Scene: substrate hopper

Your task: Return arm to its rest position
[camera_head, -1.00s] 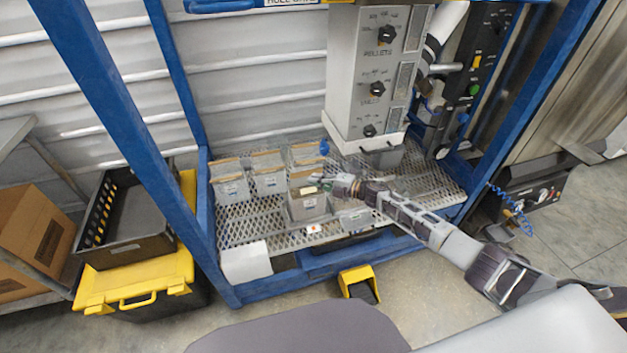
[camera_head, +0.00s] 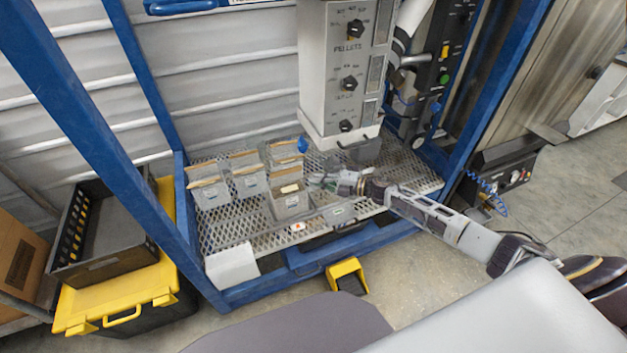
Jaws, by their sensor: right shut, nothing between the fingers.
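My right arm (camera_head: 430,213) comes in from the right and reaches over the metal mesh shelf (camera_head: 235,228). My right gripper (camera_head: 318,182) is shut and empty. It is just right of a grey bin (camera_head: 290,206) with a tan block at its top; the frames do not clearly show whether they touch. The hopper unit (camera_head: 338,85), with dials and the word PELLETS, stands above and behind the gripper. My left gripper is not in view.
Several grey bins (camera_head: 211,194) stand at the shelf's left and back. Blue frame posts (camera_head: 95,150) bound the shelf. A white box (camera_head: 231,266) sits at its front left. A yellow pedal (camera_head: 347,272) is on the floor. A black crate (camera_head: 100,225) rests on a yellow-lidded box (camera_head: 115,295).

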